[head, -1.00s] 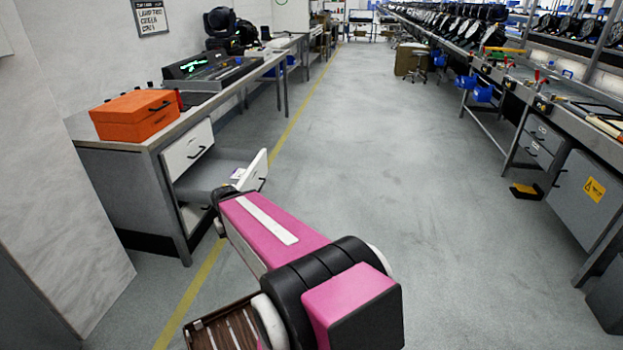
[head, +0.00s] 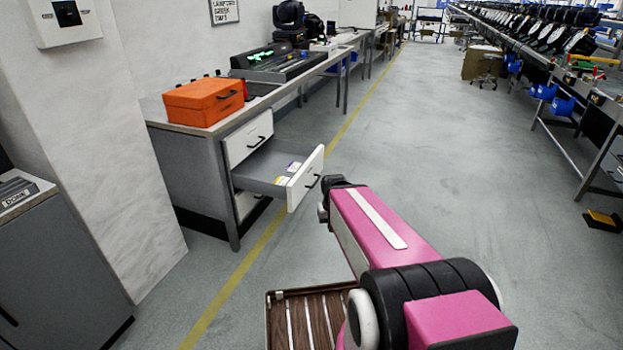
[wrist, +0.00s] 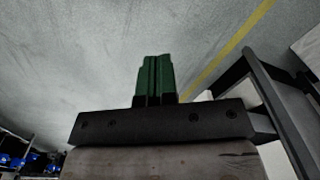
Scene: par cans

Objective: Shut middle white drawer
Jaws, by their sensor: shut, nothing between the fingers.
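The middle white drawer (head: 306,178) is pulled well out of the grey cabinet under the left workbench in the head view. The white drawer above (head: 248,137) is shut, and a lower white front (head: 247,204) shows partly beneath. My arm reaches forward to the right of the open drawer, its dark far end close to the drawer front. I cannot tell if they touch. In the wrist view my gripper (wrist: 155,62) has its green fingers together and empty, above grey floor.
An orange case (head: 204,101) and a mixing console (head: 290,62) stand on the workbench (head: 190,129). A dark frame (wrist: 280,110) edges the right of the wrist view. Open floor lies right of the drawer. A wall block (head: 110,150) stands at left.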

